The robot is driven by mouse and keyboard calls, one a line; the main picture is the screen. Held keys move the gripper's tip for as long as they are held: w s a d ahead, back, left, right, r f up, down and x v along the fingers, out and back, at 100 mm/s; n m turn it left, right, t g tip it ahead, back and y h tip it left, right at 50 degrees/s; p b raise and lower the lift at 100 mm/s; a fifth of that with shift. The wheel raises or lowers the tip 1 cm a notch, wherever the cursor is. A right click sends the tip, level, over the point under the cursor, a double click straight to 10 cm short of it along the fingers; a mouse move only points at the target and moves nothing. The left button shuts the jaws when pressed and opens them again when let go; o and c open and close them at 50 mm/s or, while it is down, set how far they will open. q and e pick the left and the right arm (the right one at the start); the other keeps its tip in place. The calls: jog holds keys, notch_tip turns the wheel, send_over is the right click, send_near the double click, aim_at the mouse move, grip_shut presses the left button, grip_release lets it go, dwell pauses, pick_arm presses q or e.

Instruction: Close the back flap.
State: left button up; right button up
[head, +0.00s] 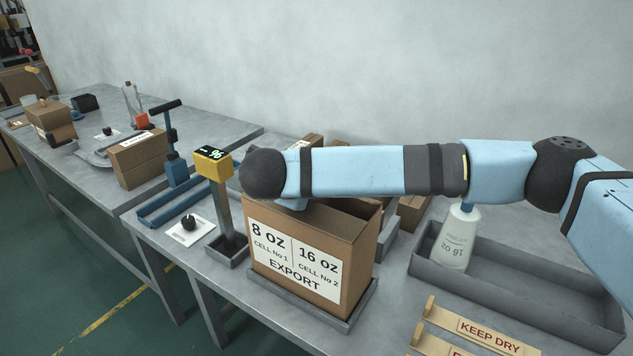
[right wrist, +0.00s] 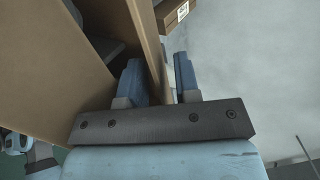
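The open brown carton (head: 308,262), labelled 8 OZ, 16 OZ and EXPORT, stands in a shallow grey tray (head: 347,322) in the head view. My right arm crosses over its top and hides its back edge, so I cannot make out the back flap there. In the right wrist view, a cardboard panel (right wrist: 149,35), which may be the back flap, runs upright between the two blue fingers of my right gripper (right wrist: 158,60). The fingers stand apart with visible space beside the panel; I cannot tell whether either touches it. My left gripper is out of view.
A yellow-headed display post (head: 213,163) stands close left of the carton. More cartons stand behind, partly hidden by my arm.

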pick_arm(q)
jog(key=shift+p, duration=0.4)
pick_arm(e)
jog(key=v, duration=1.4)
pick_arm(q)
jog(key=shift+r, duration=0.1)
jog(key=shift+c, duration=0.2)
pick_arm(e)
jog(key=shift+f, duration=0.15)
